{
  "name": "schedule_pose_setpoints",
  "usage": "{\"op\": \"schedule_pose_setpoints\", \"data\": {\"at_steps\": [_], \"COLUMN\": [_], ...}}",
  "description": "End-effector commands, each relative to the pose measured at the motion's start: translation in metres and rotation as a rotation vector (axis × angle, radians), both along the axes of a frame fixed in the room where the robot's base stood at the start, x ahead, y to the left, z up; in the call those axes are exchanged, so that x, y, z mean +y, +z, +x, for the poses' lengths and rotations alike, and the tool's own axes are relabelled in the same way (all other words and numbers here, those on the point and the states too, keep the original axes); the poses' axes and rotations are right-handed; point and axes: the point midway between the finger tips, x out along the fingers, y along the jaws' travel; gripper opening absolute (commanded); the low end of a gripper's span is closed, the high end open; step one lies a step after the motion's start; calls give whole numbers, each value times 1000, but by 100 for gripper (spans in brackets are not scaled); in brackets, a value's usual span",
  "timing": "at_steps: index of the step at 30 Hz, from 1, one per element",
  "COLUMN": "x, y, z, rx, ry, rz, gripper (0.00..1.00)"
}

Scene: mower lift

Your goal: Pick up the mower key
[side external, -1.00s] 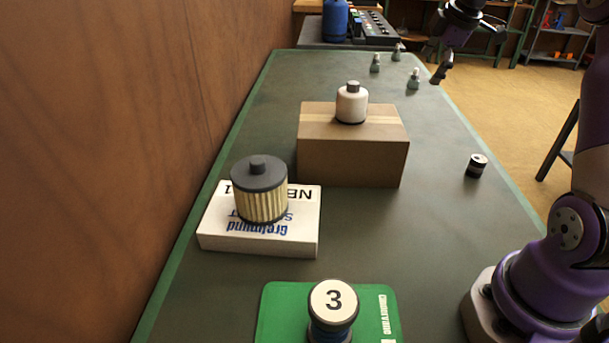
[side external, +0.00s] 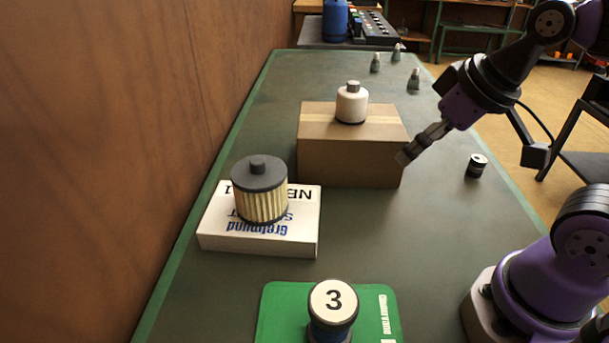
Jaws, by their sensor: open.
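I cannot make out which thing is the mower key; no plain key shape shows. My gripper (side external: 404,157) is open and empty, tilted down to the left. In the picture its tips overlap the right edge of the cardboard box (side external: 345,160); I cannot tell whether they touch it. A white canister (side external: 351,103) with a grey knob stands upright on that box. A small black-and-silver cylinder (side external: 476,166) stands on the bench, right of my gripper. Several small grey-green pieces with pale tops, one of them here (side external: 413,80), stand farther back.
A pleated filter with a dark cap (side external: 260,190) stands on a white box (side external: 262,243) at left. A round piece marked 3 (side external: 333,302) stands on a green mat (side external: 272,315) in front. The bench (side external: 430,230) is clear between the cardboard box and my base.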

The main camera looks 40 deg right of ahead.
Motion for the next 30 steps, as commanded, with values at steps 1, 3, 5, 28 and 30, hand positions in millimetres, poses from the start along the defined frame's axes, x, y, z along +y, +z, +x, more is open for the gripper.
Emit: {"op": "schedule_pose_setpoints", "data": {"at_steps": [1,3,5,28,30], "x": [2,2,2,-14,-31], "y": [-4,-7,-8,6,12], "z": [-4,-7,-7,27,53], "rx": [-3,-3,-2,12,17], "ry": [-12,-23,-27,40,91], "rz": [8,14,15,-32,-63], "gripper": [100,100,95,59,59]}}
